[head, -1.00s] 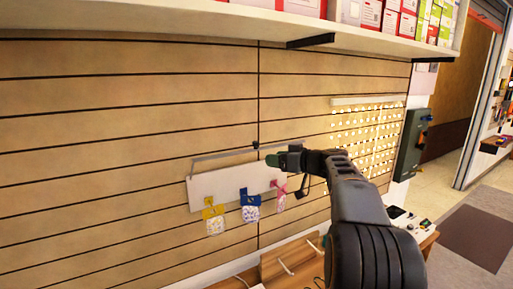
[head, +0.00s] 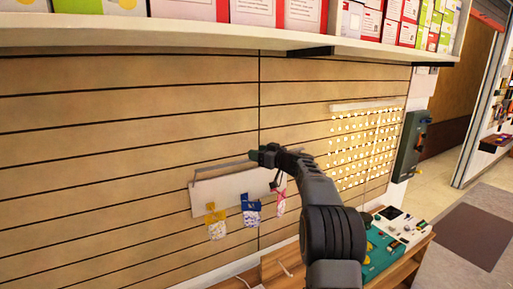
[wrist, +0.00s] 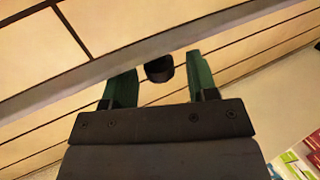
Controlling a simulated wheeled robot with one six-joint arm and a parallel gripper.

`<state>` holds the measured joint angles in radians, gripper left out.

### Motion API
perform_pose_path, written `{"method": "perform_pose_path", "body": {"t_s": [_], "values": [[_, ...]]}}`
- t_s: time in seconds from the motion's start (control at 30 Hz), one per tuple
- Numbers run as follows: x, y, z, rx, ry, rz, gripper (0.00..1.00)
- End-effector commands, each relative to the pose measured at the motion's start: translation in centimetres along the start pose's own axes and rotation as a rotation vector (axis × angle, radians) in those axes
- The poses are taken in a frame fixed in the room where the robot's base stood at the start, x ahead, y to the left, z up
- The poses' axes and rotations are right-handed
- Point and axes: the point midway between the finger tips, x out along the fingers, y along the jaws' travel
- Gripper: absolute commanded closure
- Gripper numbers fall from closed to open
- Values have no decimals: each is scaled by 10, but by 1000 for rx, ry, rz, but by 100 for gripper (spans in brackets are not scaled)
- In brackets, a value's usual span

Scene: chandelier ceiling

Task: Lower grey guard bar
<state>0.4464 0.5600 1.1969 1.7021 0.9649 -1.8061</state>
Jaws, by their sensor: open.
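The grey guard bar (head: 222,164) runs along just above a white panel (head: 235,188) on the slatted wall. It looks raised. In the wrist view the grey bar (wrist: 60,90) crosses diagonally beyond my fingers. A dark round knob (wrist: 160,70) shows at the bar, between my two green fingertips. My gripper (head: 264,154) is open at the bar's right part, in front of the wall. In the wrist view my gripper (wrist: 157,76) has its fingers spread on both sides of the knob; I cannot tell whether they touch it. In the head view my gripper hides the knob.
Yellow, blue and pink tagged packets (head: 251,210) hang in front of the white panel. A white shelf (head: 210,38) with boxes juts out above. A lit bead display (head: 360,140) is to the right, and a wooden counter with a teal board (head: 380,248) stands below.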

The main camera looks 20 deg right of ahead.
Motion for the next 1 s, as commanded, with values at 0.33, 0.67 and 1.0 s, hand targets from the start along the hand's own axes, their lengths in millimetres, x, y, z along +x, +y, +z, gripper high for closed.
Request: {"method": "perform_pose_path", "body": {"t_s": [0.33,0.67,1.0], "values": [[12,0,1,1,0,-1,47],[12,0,1,1,0,-1,63],[11,0,0,1,0,0,96]]}}
